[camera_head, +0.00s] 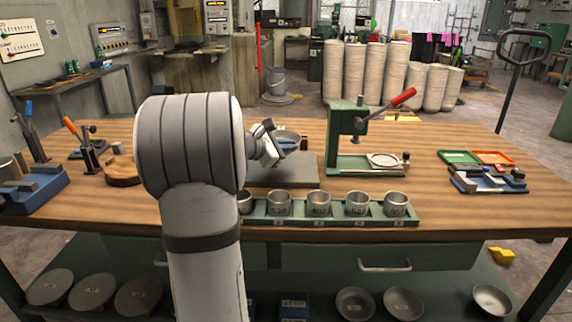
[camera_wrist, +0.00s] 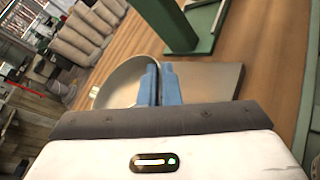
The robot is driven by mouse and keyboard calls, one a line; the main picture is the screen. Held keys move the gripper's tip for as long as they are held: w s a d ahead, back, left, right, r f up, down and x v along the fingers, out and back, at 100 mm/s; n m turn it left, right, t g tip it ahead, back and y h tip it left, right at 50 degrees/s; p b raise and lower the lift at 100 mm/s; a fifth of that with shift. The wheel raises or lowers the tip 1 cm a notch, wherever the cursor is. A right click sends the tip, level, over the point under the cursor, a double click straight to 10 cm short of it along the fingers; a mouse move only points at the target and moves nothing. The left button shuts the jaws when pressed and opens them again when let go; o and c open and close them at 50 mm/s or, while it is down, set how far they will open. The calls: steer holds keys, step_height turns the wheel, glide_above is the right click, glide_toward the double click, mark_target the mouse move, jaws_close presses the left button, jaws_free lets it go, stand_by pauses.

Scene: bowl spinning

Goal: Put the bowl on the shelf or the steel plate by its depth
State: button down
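The bowl (camera_head: 289,134) is a shallow grey metal bowl above the steel plate. In the wrist view the bowl (camera_wrist: 121,82) appears tilted, with its rim at the blue fingers. My gripper (camera_wrist: 159,84) has its two blue fingers nearly together, seemingly shut on the rim; the pinched part is hidden. In the head view my gripper (camera_head: 285,146) is partly hidden by my arm. The flat grey steel plate (camera_head: 297,174) lies on the bench and also shows behind the fingers in the wrist view (camera_wrist: 215,77). The green shelf (camera_head: 443,289) is under the bench.
Several round dishes, including a bowl (camera_head: 355,304), lie on the shelf. A green rack of metal cups (camera_head: 318,204) stands in front of the plate. A green press (camera_head: 350,137) with a red handle stands right of it. Bare wood lies at the right front.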

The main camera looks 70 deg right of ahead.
step_height(320, 180, down, 5)
steer(key=shift+r+b, duration=0.15)
steer(key=shift+b, duration=0.3)
steer(key=c, duration=1.6)
jaws_free()
steer(key=p+v, duration=0.1)
steer(key=v, duration=1.1)
